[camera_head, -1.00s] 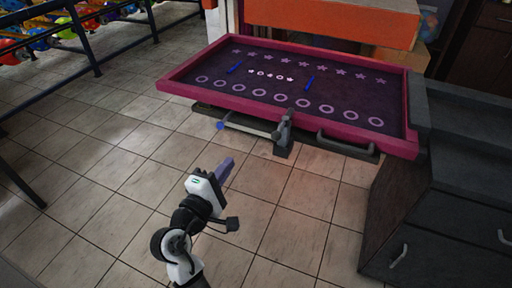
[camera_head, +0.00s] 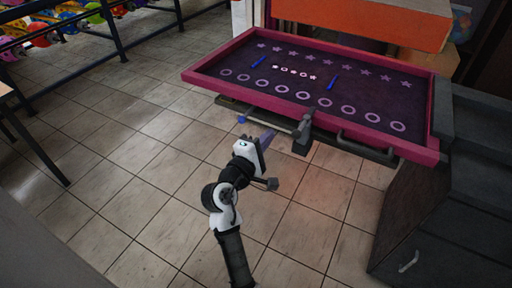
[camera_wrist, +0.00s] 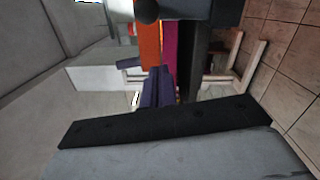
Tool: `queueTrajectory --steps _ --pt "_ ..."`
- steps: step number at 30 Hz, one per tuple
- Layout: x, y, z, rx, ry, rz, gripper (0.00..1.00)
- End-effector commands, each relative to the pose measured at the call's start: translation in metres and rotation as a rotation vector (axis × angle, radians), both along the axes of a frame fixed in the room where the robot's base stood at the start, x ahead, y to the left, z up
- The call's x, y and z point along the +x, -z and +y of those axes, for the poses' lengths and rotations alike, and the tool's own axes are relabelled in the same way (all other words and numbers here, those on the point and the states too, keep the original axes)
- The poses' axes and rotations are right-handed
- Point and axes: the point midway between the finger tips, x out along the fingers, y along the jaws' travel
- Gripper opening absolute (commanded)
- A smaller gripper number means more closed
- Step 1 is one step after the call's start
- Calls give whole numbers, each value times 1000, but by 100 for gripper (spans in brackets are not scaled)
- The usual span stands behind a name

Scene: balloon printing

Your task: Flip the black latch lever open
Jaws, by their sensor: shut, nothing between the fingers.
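The dark latch (camera_head: 303,134) stands at the front edge of the pink-framed printing table (camera_head: 436,110). A pale bar (camera_head: 272,128) runs left from it to a small blue knob (camera_head: 242,119). My gripper (camera_head: 268,137) is shut and empty, its purple fingers pointing up toward the bar, just left of the latch. Whether the fingertips touch the bar cannot be told. The shut fingers also show in the wrist view (camera_wrist: 155,88). The latch cannot be made out clearly in the wrist view.
A dark handle (camera_head: 365,146) is on the table's front side, right of the latch. A dark cabinet (camera_head: 440,240) stands at the right. Racks of colourful items (camera_head: 65,30) are behind a rail at the upper left. Tiled floor is clear around my arm.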

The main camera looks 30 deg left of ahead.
Motion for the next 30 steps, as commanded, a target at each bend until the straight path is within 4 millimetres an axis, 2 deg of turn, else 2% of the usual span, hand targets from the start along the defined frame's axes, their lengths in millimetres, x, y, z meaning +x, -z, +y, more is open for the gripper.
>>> queueTrajectory --steps 3,9,30 --pt "4 -6 -19 -1 2 1 0" --pt "6 -8 -36 0 0 -1 0" --pt "8 -8 -39 -1 -11 0 0"
